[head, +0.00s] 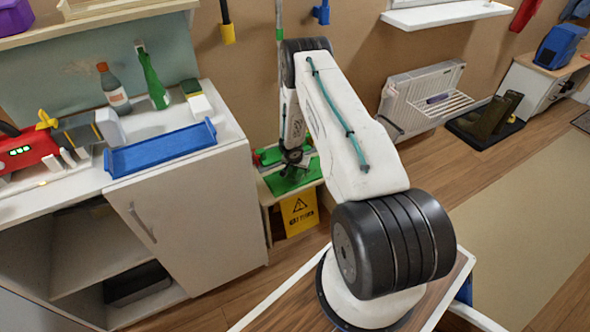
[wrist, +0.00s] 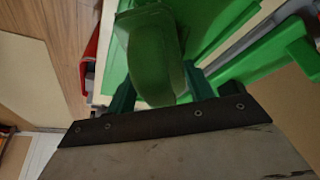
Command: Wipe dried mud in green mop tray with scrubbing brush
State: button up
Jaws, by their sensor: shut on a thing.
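The green mop tray (head: 300,182) lies on a low wooden stand below my arm. It also shows as green surfaces with raised edges in the wrist view (wrist: 262,66). My gripper (head: 292,168) is down at the tray. In the wrist view my gripper (wrist: 160,92) is shut on a green rounded piece (wrist: 152,55), which appears to be the scrubbing brush. The brush's bristles are hidden, and I cannot tell whether they touch the tray. I cannot make out the dried mud in either view.
A yellow warning sign (head: 300,211) stands at the stand's front. A white cabinet (head: 195,205) to the left carries a blue tray (head: 160,149) and bottles. A radiator (head: 425,92) and boots on a dark mat (head: 483,128) are right. Floor on the right is clear.

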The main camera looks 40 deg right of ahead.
jog(key=shift+s+d, duration=0.3)
jog(key=shift+d, duration=1.1)
jog(key=shift+s+d, duration=0.35)
jog(key=shift+d, duration=1.1)
jog(key=shift+s+d, duration=0.3)
jog(key=shift+d, duration=1.1)
jog(key=shift+r, duration=0.15)
jog(key=shift+r, duration=2.95)
jog(key=shift+r, duration=1.45)
